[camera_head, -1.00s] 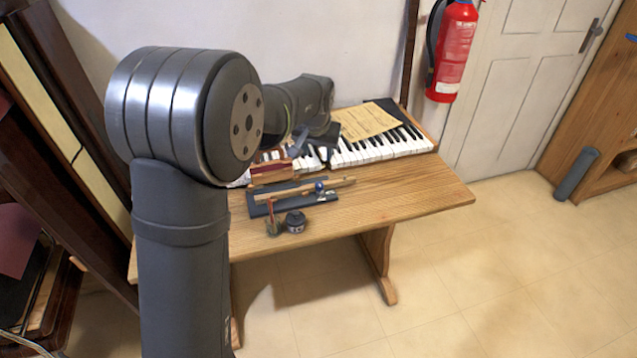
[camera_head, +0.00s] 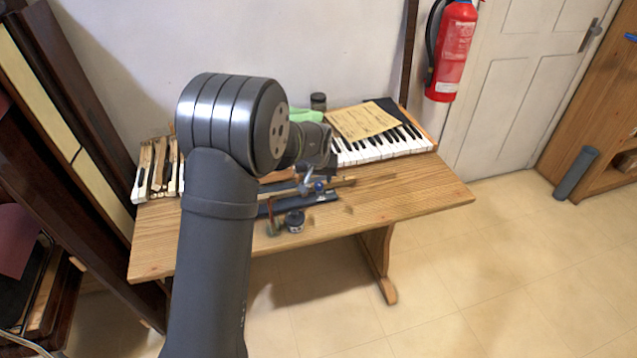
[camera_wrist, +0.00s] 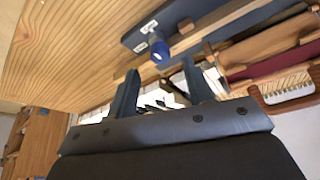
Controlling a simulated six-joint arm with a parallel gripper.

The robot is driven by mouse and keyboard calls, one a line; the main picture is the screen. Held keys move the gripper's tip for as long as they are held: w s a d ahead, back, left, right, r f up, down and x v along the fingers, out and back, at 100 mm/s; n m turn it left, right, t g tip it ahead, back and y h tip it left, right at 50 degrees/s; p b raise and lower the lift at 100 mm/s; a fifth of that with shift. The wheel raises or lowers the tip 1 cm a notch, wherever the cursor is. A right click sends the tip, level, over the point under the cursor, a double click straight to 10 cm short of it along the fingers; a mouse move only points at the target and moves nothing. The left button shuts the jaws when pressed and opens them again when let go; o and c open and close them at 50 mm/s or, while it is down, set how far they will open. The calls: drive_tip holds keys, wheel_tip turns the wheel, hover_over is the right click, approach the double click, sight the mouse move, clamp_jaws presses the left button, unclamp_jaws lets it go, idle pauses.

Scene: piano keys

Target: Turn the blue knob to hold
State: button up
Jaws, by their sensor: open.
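The blue knob (camera_wrist: 158,48) shows in the wrist view on a dark blue plate (camera_wrist: 178,18), just beyond my fingertips. Two small white labels lie on the plate beside it, too small to read. In the head view the blue knob (camera_head: 319,186) sits at the front right of the dark plate (camera_head: 327,197) on the table. My gripper (camera_wrist: 157,75) is open and empty, its two fingers apart. In the head view my gripper (camera_head: 306,182) is close to the knob, on its left side. I cannot tell whether it touches.
A wooden stick (camera_head: 344,182) lies beside the knob. A small dark round pot (camera_head: 295,221) stands in front. Piano keys (camera_head: 385,148) and a paper sheet (camera_head: 362,121) lie behind on the wooden table (camera_head: 400,200). Loose keys (camera_head: 157,168) lie at left. The table's right front is clear.

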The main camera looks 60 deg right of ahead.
sight(319, 185)
drive_tip(key=shift+x, duration=2.2)
drive_tip(key=c, duration=1)
